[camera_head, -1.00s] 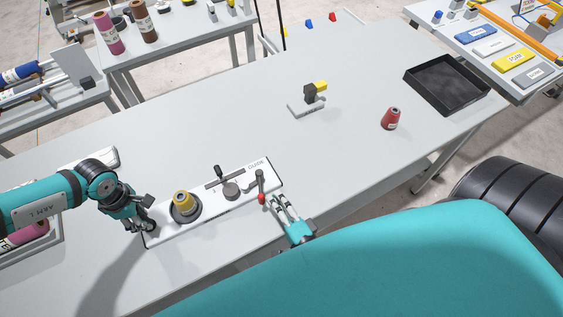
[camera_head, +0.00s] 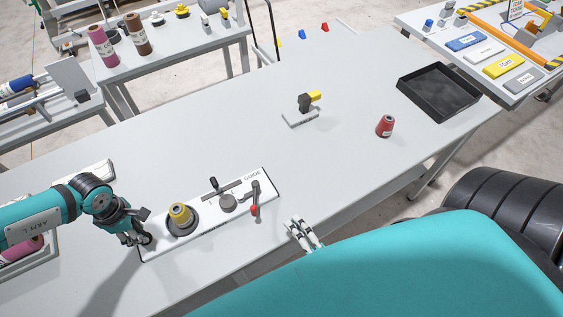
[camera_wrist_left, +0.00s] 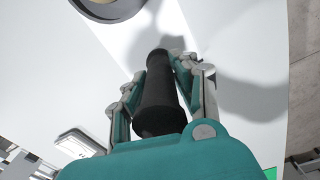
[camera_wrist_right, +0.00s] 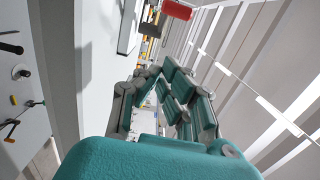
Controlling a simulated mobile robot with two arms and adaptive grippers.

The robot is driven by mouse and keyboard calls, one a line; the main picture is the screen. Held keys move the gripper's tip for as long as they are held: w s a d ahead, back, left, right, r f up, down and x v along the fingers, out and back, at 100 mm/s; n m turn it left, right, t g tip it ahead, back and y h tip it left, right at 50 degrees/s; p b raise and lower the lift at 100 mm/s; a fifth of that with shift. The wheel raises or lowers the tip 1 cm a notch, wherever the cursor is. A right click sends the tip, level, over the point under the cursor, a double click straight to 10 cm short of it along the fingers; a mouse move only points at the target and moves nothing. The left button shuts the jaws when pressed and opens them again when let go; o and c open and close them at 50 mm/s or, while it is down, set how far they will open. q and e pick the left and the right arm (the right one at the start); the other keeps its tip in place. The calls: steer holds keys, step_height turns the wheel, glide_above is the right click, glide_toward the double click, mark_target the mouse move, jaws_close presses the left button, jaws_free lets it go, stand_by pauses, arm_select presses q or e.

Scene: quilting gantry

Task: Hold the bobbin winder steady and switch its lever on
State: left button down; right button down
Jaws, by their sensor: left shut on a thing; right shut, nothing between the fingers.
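The bobbin winder is a long white base (camera_head: 207,226) near the table's front edge, with a yellow spool (camera_head: 180,214) on a dark round seat. Its grey lever (camera_head: 256,194) stands near the right end, its red knob (camera_head: 253,210) toward the front edge. My left gripper (camera_head: 139,238) is at the base's left end, shut on a black upright handle; the left wrist view shows the handle (camera_wrist_left: 158,98) between the fingers. My right gripper (camera_head: 297,222) is shut and empty, apart from the lever and to the right of it; the right wrist view shows its fingers (camera_wrist_right: 168,80) too.
A small grey stand with a black and yellow top (camera_head: 305,104), a red spool (camera_head: 385,126) and a black tray (camera_head: 440,87) are farther right on the table (camera_head: 190,135). The tabletop between them and the winder is clear.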

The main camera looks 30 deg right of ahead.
arm_select(q)
steer(key=shift+s+f, duration=0.1)
steer(key=shift+f, duration=0.05)
arm_select(e)
steer(key=shift+s, duration=2.3)
arm_select(q)
steer(key=c, duration=1.4)
jaws_free()
steer(key=o, duration=0.5)
steer(key=shift+c, duration=0.2)
steer(key=shift+w, duration=0.2)
arm_select(e)
steer(key=shift+w, duration=0.1)
